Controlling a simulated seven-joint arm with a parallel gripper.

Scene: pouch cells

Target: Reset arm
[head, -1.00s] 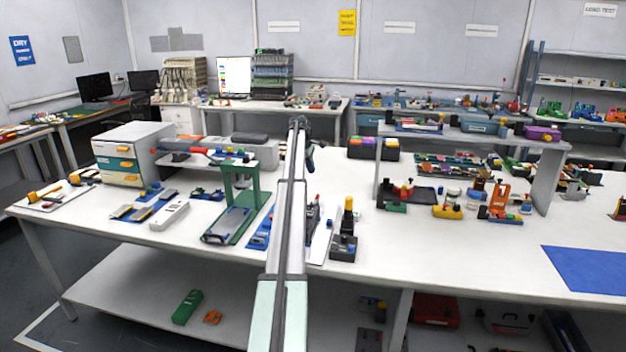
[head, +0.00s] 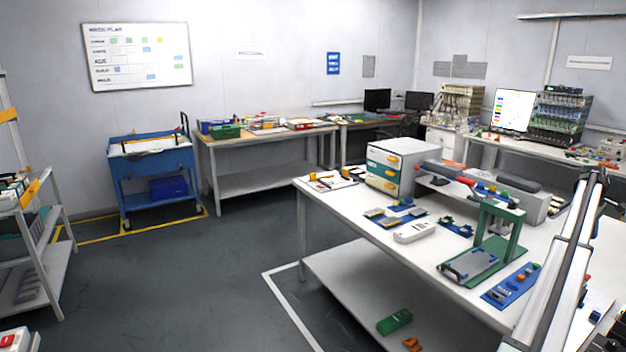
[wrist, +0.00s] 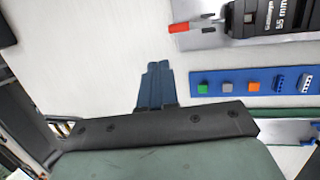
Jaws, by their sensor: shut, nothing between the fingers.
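My gripper (wrist: 158,82) shows in the wrist view as two dark blue fingers pressed together, with nothing between them. It is over a bare stretch of the white table (wrist: 100,60). A blue strip with small coloured parts (wrist: 225,82) lies to the right of the fingers, apart from them. In the head view my arm runs up the right side over the table (head: 345,240); the gripper itself cannot be made out there.
A green press stand (head: 490,240), the blue strip (head: 510,288) and a white drawer cabinet (head: 385,180) stand on the table. A black device with a red tip (wrist: 270,18) lies on a plate near my gripper. Open floor and a blue cart (head: 150,180) are at left.

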